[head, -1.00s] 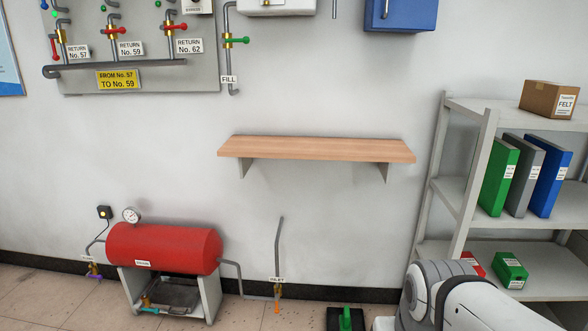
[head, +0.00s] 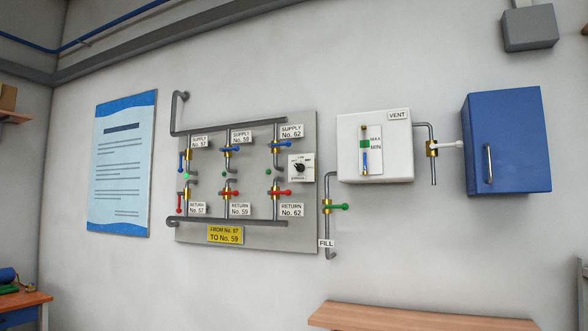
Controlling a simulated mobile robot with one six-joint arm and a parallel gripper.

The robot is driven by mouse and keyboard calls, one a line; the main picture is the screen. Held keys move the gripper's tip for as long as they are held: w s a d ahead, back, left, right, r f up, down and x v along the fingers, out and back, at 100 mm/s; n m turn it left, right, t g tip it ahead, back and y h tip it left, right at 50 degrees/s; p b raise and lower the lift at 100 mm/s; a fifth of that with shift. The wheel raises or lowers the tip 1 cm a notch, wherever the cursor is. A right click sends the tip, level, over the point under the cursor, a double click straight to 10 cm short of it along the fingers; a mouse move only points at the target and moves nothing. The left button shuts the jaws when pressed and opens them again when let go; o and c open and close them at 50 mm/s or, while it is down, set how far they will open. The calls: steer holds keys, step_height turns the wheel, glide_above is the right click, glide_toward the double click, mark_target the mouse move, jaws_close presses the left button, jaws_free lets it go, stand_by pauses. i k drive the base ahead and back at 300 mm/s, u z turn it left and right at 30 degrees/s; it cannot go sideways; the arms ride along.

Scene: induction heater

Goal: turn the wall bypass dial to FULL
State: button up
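The bypass dial (head: 300,168) is a small white square plate with a black round knob, at the right edge of the grey pipe panel (head: 250,235) on the wall. It sits right of the supply and return valves for No. 62. The marks around the knob are too small to read, so I cannot tell its setting for sure. My gripper is not in the head view.
A white box (head: 399,150) with a level gauge, a vent valve (head: 432,149) and a blue cabinet (head: 508,145) are right of the panel. A wooden shelf (head: 420,318) juts out lower down.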

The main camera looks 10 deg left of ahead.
mark_target(300, 167)
steer(key=z, duration=0.1)
steer(key=i, duration=1.65)
steer(key=u, duration=0.4)
steer(key=i, duration=0.8)
steer(key=u, duration=0.65)
